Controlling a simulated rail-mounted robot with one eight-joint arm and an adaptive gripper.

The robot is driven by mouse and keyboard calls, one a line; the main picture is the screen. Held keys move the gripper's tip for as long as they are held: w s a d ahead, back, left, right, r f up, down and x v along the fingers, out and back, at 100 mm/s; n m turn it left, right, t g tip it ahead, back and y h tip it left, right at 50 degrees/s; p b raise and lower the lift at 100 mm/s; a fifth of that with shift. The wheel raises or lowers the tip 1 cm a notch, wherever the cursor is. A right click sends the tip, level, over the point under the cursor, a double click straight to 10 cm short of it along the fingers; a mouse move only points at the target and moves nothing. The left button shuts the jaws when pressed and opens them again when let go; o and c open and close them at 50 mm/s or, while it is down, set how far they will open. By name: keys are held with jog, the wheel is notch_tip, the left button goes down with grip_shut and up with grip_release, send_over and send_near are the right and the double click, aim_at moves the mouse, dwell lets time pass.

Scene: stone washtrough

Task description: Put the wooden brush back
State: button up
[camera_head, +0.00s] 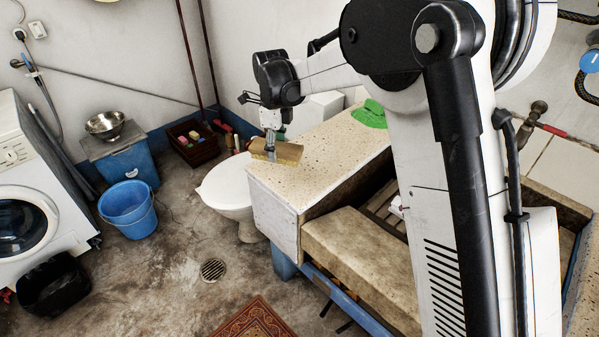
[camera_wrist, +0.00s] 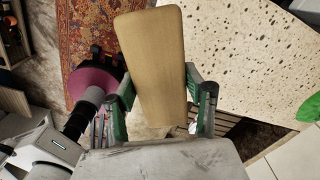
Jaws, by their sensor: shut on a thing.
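The wooden brush (camera_head: 287,154) shows in the head view as a tan block at the left end of the speckled stone top (camera_head: 325,147). My gripper (camera_head: 270,144) points down and is shut on it. In the wrist view the brush's plain wooden back (camera_wrist: 152,50) lies lengthwise between the green-sided fingers of my gripper (camera_wrist: 160,95). The brush overlaps the edge of the stone top in both views. Whether it touches the top or hangs just above it, I cannot tell. Its underside is hidden in the wrist view.
A green cloth (camera_head: 370,114) lies farther along the stone top. The trough opening (camera_head: 372,205) is at the right, partly hidden by my arm. A white toilet (camera_head: 226,185) stands left of the top. A blue bucket (camera_head: 128,208) and patterned rug (camera_head: 253,320) are on the floor.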

jog(key=shift+a+r+m, duration=0.1)
jog(key=shift+a+m, duration=0.5)
jog(key=shift+a, duration=0.2)
send_over(300, 167)
notch_tip(300, 167, down, 7)
jog(key=shift+r+b, duration=0.1)
jog(key=shift+b, duration=0.2)
jog(key=shift+f, duration=2)
jog(key=shift+f, duration=0.1)
jog(key=shift+f+b, duration=0.1)
jog(key=shift+b, duration=0.2)
jog(key=o, duration=1.1)
jog(key=shift+o, duration=0.2)
